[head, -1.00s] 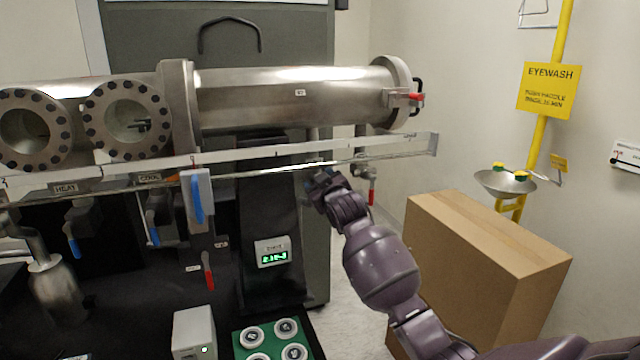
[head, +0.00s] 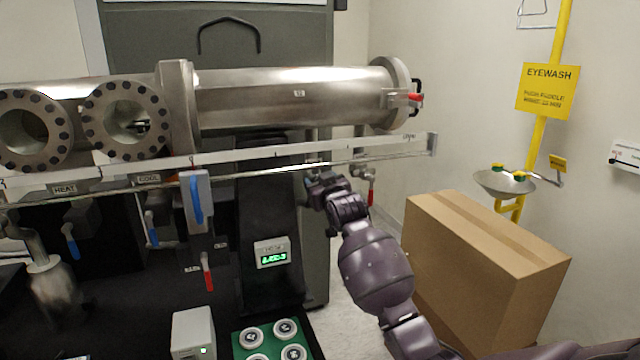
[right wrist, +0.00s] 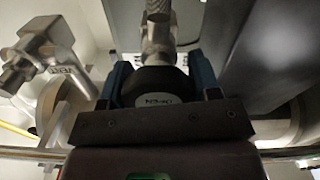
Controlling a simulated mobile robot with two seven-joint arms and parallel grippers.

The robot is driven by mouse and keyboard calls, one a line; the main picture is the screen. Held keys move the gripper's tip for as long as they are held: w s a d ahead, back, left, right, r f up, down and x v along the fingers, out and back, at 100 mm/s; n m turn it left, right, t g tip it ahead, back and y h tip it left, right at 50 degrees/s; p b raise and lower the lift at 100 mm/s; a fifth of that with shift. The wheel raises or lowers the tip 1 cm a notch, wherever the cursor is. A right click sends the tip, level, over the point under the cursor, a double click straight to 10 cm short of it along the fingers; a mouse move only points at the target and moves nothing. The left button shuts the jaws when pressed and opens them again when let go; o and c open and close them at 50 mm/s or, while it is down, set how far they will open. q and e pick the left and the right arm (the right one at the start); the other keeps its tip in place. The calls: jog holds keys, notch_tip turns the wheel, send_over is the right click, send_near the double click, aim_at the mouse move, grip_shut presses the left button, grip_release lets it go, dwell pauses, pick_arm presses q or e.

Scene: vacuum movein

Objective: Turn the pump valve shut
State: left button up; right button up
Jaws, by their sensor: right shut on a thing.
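In the right wrist view, the pump valve's black knob (right wrist: 157,86) sits between the two blue fingers of my right gripper (right wrist: 158,82). The gripper is shut on it, one finger on each side. A metal valve stem and pipe (right wrist: 158,38) rise beyond the knob. In the head view, my right gripper (head: 322,184) is below the metal rail, under the right part of the steel chamber, and the knob is hidden there. My left gripper is not in view.
A vent valve with a red handle (head: 371,197) hangs just right of my gripper; its fitting shows in the wrist view (right wrist: 50,60). The rail (head: 250,156) runs above. A digital gauge (head: 271,254) is below left. A cardboard box (head: 470,235) stands at right.

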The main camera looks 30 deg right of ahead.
jog(key=o, duration=0.9)
jog(key=shift+s, duration=0.1)
jog(key=b+v, duration=0.1)
jog(key=v, duration=0.9)
jog(key=shift+s+a+b, duration=0.2)
jog(key=shift+s+b, duration=0.1)
